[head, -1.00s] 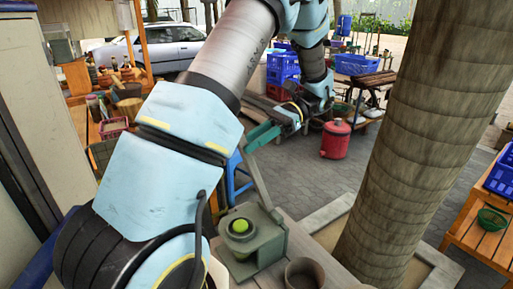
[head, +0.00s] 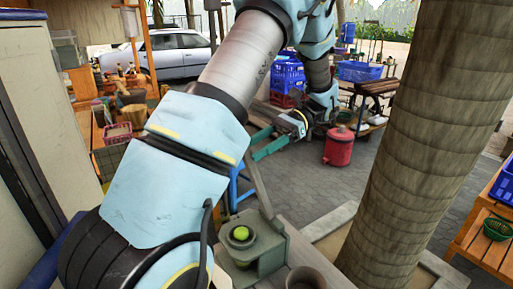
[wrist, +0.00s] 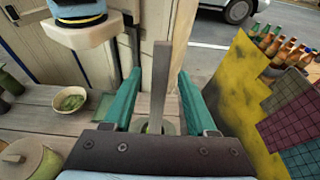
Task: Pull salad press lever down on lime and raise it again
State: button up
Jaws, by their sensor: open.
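The grey-green salad press (head: 268,245) stands on the counter, right of my arm's lower links. A bright green lime (head: 240,233) sits in its round cup. The press lever (head: 259,190) stands raised, leaning a little left at its top. My gripper (head: 254,148) is open at the lever's upper end, its two green fingers pointing left. In the wrist view the lever (wrist: 160,85) rises between the open fingers of my gripper (wrist: 160,78), with a gap on both sides. Most of the lime is hidden there behind the lever and the gripper body.
A brown cup (head: 304,279) stands right of the press. A thick tree trunk (head: 415,130) rises further right.

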jog(key=v, duration=0.7)
jog(key=shift+d, duration=0.2)
dwell(0.4)
